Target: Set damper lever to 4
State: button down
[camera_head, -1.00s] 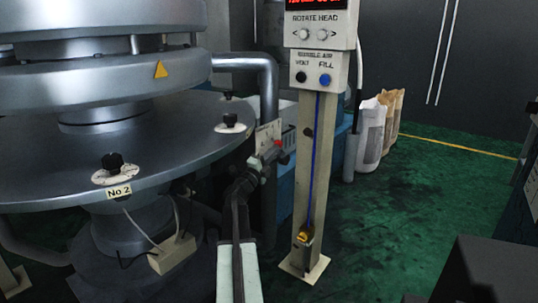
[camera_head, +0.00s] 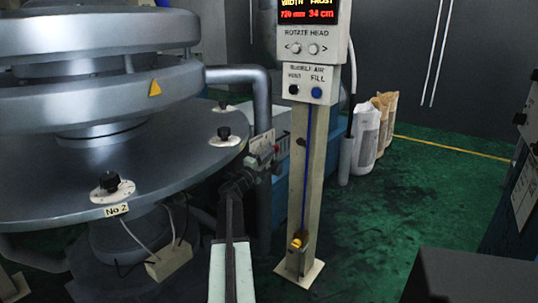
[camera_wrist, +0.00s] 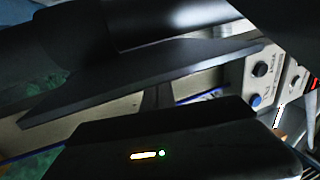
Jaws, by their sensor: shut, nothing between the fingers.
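My gripper (camera_head: 265,157) is shut and empty at the end of my dark arm, left of the beige post. It is in front of a pale plate (camera_head: 261,143) beside the grey pipe, with a small red spot near it. I cannot tell whether the gripper touches anything there. No damper lever or number 4 can be made out clearly; the plate's markings are too small to read. In the wrist view dark parts of my gripper (camera_wrist: 150,85) cross the picture and hide much of what lies behind.
The beige post (camera_head: 302,190) carries a control box (camera_head: 311,85) with a black and a blue knob. A large round metal machine (camera_head: 90,185) with black knobs fills the left. Sacks (camera_head: 368,135) stand behind. Green floor is open at right.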

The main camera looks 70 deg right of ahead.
jog(key=w+a, duration=0.2)
jog(key=a, duration=0.4)
jog(key=w+a, duration=0.2)
jog(key=a, duration=0.5)
jog(key=shift+w+f+b, duration=0.25)
jog(key=shift+f+b, duration=0.1)
jog(key=shift+f, duration=0.05)
jog(key=shift+a, duration=0.1)
